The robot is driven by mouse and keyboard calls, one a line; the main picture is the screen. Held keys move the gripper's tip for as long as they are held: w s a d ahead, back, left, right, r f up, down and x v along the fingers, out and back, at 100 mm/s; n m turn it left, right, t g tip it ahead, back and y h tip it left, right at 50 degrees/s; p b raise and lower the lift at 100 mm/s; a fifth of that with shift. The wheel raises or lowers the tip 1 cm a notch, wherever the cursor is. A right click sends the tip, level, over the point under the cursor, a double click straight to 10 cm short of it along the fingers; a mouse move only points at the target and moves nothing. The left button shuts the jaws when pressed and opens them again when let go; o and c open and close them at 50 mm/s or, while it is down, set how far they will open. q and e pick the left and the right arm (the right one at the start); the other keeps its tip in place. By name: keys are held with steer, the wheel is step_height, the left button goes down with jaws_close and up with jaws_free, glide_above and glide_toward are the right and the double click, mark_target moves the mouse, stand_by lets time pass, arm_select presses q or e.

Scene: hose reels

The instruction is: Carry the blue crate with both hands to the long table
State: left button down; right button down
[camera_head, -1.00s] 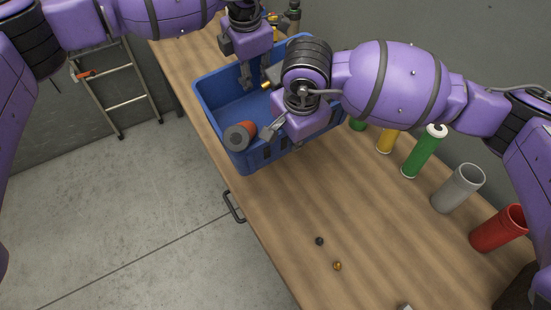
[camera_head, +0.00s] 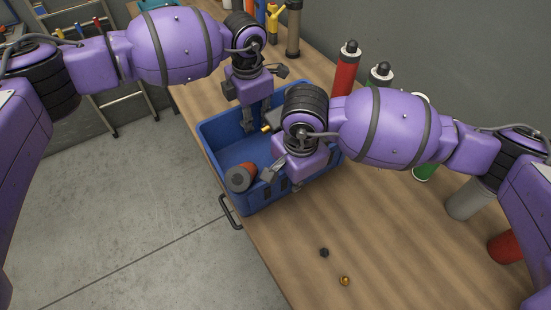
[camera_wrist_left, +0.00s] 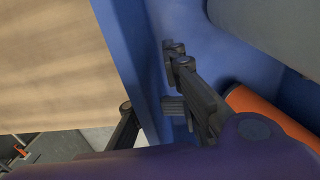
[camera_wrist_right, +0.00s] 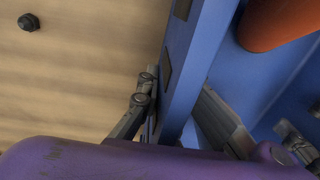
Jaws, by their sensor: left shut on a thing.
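The blue crate (camera_head: 232,143) is over the near wooden table. I cannot tell whether it rests there or is slightly raised. My right gripper (camera_head: 280,175) is at the nearer right wall. In the right wrist view, its fingers (camera_wrist_right: 172,105) sit on both sides of that wall, seemingly pressed on it. An orange-red cylinder with a grey end (camera_head: 240,178) lies inside. The arms hide part of the crate.
A dark drawer handle (camera_head: 230,212) juts from the edge. Grey floor (camera_head: 120,220) is open at left.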

arm_select(q)
steer(key=c, duration=2)
jaws_free()
steer(key=shift+w+a+f, duration=0.2)
steer(key=shift+w+a, duration=0.15)
steer(key=shift+a, duration=0.1)
arm_select(e)
steer(key=c, duration=2.3)
jaws_free()
steer(key=shift+s+d+f, duration=0.25)
steer(key=shift+s+f, duration=0.1)
steer(key=shift+f, duration=0.15)
arm_select(q)
steer(key=shift+o, duration=1.3)
steer(key=shift+r, duration=0.15)
arm_select(e)
steer(key=o, duration=0.3)
steer(key=shift+r, duration=0.1)
arm_select(q)
steer(key=shift+o, duration=1)
steer(key=shift+s+d, duration=0.1)
arm_select(e)
steer(key=shift+w+a+r, duration=0.1)
arm_select(q)
steer(key=shift+s+d, duration=0.1)
steer(key=shift+s, duration=0.05)
